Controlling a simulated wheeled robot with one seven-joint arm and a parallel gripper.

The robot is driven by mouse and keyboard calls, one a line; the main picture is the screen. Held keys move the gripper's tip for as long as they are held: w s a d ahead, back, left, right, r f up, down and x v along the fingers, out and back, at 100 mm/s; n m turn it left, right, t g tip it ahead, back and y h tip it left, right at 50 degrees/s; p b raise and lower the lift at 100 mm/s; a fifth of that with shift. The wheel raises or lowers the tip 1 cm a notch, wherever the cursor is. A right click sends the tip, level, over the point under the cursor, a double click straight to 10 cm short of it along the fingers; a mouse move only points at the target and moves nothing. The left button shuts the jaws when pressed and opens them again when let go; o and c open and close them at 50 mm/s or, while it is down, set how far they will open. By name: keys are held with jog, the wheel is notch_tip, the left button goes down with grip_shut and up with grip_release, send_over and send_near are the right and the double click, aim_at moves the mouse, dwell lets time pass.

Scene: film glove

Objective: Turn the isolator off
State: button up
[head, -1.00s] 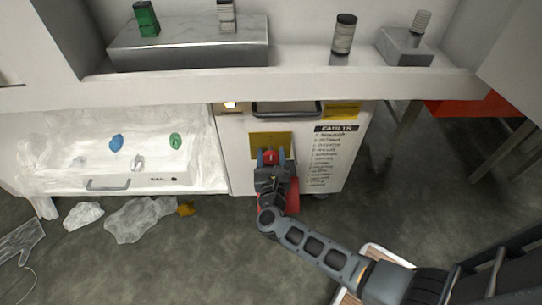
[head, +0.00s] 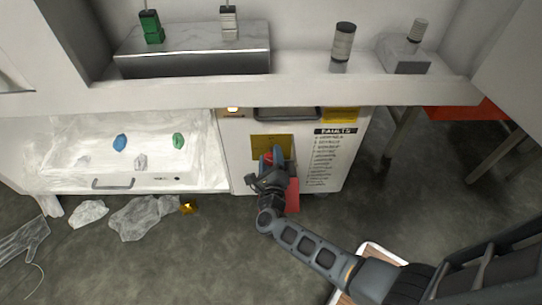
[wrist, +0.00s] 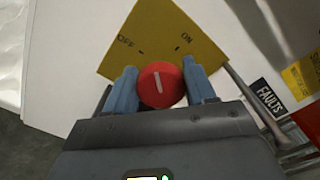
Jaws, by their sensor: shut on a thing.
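The isolator is a round red knob (wrist: 160,85) with a white line, on a yellow plate (wrist: 165,38) marked OFF and ON. It is on the front of a white cabinet (head: 232,165), where the yellow plate (head: 272,141) shows in the head view. My gripper (wrist: 162,88) has its blue fingers on both sides of the knob and is shut on it. The white line points between the OFF and ON ticks. In the head view my gripper (head: 271,157) hides most of the knob.
A FAULTS list (head: 330,158) is to the right of the plate. A dark handle (head: 287,114) and a lit lamp (head: 233,109) sit above. A shelf (head: 300,92) overhangs the cabinet. Plastic scraps (head: 140,217) lie on the floor at left.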

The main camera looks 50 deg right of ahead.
jog(key=n+p, duration=0.1)
jog(key=n, duration=0.4)
jog(key=shift+w, duration=0.1)
jog(key=shift+f+n+p, duration=0.15)
jog(key=shift+n+p, duration=0.4)
jog(key=shift+n, duration=0.95)
jog(key=o, duration=1)
jog(key=shift+p+v, duration=0.8)
jog(key=shift+v, duration=3.15)
